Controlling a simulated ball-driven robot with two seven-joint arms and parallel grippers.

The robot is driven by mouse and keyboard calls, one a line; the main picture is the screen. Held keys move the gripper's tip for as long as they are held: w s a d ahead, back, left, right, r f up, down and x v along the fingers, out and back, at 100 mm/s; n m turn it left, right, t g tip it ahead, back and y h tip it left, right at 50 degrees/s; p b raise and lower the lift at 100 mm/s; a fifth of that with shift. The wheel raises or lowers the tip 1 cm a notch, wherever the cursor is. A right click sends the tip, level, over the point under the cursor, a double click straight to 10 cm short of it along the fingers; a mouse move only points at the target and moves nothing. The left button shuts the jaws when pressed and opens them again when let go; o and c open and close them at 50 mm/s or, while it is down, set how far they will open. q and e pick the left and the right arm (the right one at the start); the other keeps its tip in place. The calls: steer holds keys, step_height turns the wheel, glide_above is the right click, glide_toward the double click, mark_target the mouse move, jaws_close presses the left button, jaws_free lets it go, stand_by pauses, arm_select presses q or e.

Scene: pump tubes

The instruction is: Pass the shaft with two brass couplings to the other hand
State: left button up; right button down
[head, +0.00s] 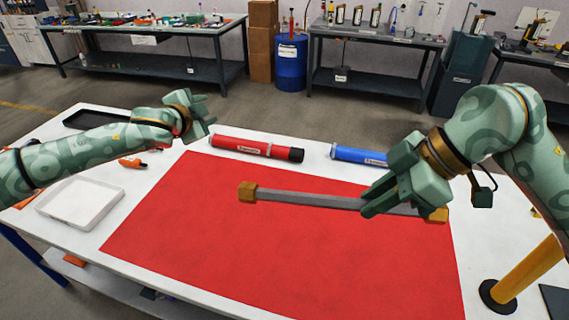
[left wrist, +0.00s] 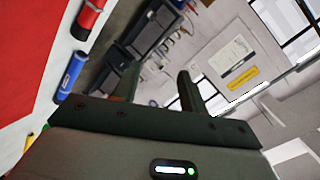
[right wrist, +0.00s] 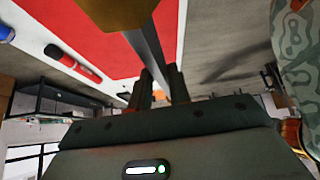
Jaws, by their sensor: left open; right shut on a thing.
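The shaft (head: 310,199) is a grey bar with a brass coupling at each end, the left coupling (head: 248,192) and the right coupling (head: 436,215). My right gripper (head: 372,207) is shut on the shaft near its right end and holds it roughly level above the red mat. The right wrist view shows the shaft (right wrist: 148,50) running between the fingers, with one brass coupling (right wrist: 112,12) close to the camera. My left gripper (head: 207,112) is open and empty, left of and beyond the shaft, apart from it. The left wrist view shows its two fingers (left wrist: 158,88) spread with nothing between.
A red mat (head: 200,235) covers much of the white table. A red tube (head: 250,147) and a blue tube (head: 358,156) lie behind it. A white tray (head: 80,203) and dark tray (head: 97,118) are at left. A yellow post (head: 525,272) stands at right.

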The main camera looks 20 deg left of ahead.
arm_select(q)
steer(key=s+d+r+m+g+h, duration=0.1)
steer(key=s+d+r+g+h, duration=0.3)
steer(key=d, duration=0.7)
steer(key=s+d+r+h, duration=0.1)
steer(key=s+d+r, duration=0.45)
steer(key=d, duration=0.45)
steer(key=m+g, duration=0.5)
steer(key=m, duration=0.1)
glide_toward(322, 199)
steer(key=x, duration=0.9)
steer(key=shift+f, duration=0.1)
jaws_close()
arm_select(e)
steer(key=c, duration=1.3)
jaws_free()
